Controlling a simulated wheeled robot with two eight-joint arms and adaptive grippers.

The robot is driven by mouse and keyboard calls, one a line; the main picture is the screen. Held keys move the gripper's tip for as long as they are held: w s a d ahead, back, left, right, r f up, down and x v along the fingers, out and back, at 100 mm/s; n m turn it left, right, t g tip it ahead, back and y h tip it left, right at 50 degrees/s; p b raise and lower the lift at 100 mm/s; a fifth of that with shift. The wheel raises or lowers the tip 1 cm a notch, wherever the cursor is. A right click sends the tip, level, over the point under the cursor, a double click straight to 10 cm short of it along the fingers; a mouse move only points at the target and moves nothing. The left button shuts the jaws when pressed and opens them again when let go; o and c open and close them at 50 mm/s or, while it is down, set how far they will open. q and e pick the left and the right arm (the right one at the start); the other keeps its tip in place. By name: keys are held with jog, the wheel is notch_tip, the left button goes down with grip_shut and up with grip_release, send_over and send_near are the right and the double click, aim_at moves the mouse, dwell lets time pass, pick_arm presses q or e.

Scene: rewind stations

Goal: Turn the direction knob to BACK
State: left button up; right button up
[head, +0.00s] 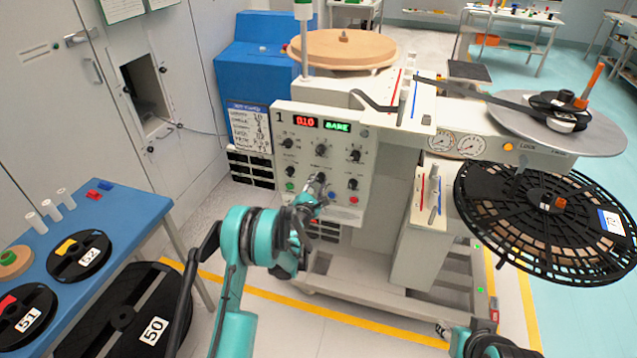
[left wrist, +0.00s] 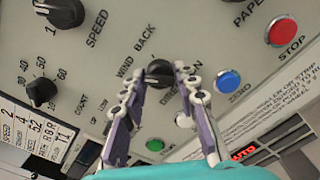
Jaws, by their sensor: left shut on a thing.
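The direction knob (left wrist: 158,73) is a small black knob on the pale control panel (head: 312,135). In the left wrist view the words WIND and BACK stand just above it, and its own label is partly covered by a finger. My left gripper (left wrist: 161,80) is at the knob, with one fingertip on each side, shut on it. In the head view my left gripper (head: 318,190) reaches the lower middle of the panel and partly hides the knob. I cannot tell which word the knob points to. My right gripper does not show.
Close by in the left wrist view are a blue ZERO button (left wrist: 228,82), a red STOP button (left wrist: 282,31), a green button (left wrist: 155,145) and the SPEED knob (left wrist: 62,12). A blue table (head: 125,225) with reels stands left. A large black reel (head: 500,215) is right.

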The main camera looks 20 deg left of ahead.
pick_arm(q)
jog(key=m, duration=0.6)
jog(key=shift+m, duration=2.7)
jog(key=o, duration=1.1)
jog(key=shift+s, duration=0.1)
jog(key=s, duration=0.7)
jog(key=shift+s+a, duration=0.1)
jog(key=shift+s, duration=0.1)
